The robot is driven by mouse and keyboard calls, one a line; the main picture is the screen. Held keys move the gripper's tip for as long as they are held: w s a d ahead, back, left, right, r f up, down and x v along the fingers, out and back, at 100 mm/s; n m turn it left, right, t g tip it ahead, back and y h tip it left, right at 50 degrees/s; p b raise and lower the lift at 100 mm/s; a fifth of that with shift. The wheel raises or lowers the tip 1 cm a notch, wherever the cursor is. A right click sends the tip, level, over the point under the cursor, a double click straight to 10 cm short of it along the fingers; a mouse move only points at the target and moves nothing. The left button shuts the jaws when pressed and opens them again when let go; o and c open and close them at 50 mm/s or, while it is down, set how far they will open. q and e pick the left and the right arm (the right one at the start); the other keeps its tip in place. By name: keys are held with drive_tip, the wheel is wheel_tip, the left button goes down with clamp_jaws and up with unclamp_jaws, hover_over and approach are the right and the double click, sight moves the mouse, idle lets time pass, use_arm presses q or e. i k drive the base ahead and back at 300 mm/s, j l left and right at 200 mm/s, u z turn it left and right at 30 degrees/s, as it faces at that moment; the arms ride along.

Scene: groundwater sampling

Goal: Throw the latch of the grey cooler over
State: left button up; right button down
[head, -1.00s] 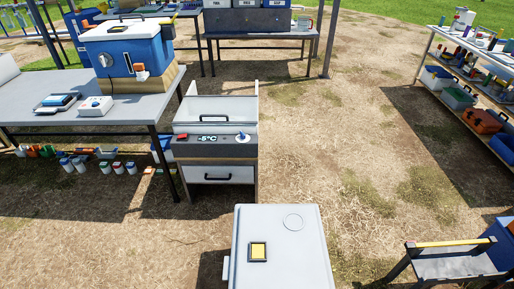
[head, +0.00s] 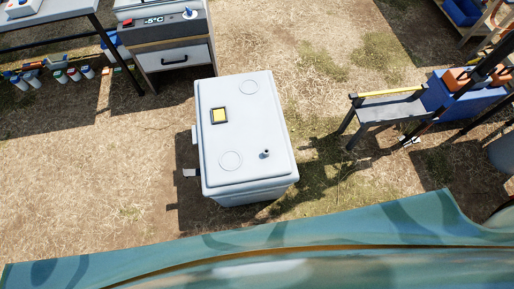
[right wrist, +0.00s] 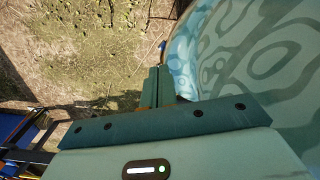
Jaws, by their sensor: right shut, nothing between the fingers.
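A pale grey box with a closed lid, which looks like the grey cooler (head: 245,135), stands on the ground in the middle of the head view. Its lid bears a yellow square in a dark frame, two round rings and a small dark knob. A small flat grey piece (head: 190,172) sticks out low on its left side; I cannot tell if this is the latch. My right gripper (right wrist: 157,84) is shut and empty in the right wrist view, over bare ground, with no cooler in that view. My left gripper is not in view.
A grey cabinet with a -5°C display (head: 165,35) stands behind the box to the left. A low grey bench with a yellow bar (head: 390,105) stands to the right, next to a blue crate (head: 460,95). Dry ground left of the box is clear.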

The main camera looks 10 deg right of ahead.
sight(192, 172)
drive_tip(key=k+l, duration=0.3)
drive_tip(key=k, duration=0.15)
drive_tip(key=j+z, duration=0.15)
drive_tip(key=z, duration=0.3)
drive_tip(key=j+z, duration=0.15)
drive_tip(key=z, duration=0.25)
drive_tip(key=j+z, duration=0.15)
drive_tip(key=z, duration=0.3)
drive_tip(key=k+j+z, duration=0.2)
drive_tip(key=j, duration=0.2)
drive_tip(key=j+z, duration=0.2)
drive_tip(key=j, duration=0.25)
drive_tip(key=k+j+z, duration=0.2)
drive_tip(key=j, duration=0.15)
drive_tip(key=j+z, duration=0.2)
drive_tip(key=j, duration=0.2)
drive_tip(key=k+j+z, duration=0.2)
drive_tip(key=k+j, duration=0.15)
drive_tip(key=j, duration=0.2)
drive_tip(key=k+j, duration=0.15)
drive_tip(key=j, duration=0.25)
drive_tip(key=k+j, duration=0.1)
drive_tip(key=j, duration=0.25)
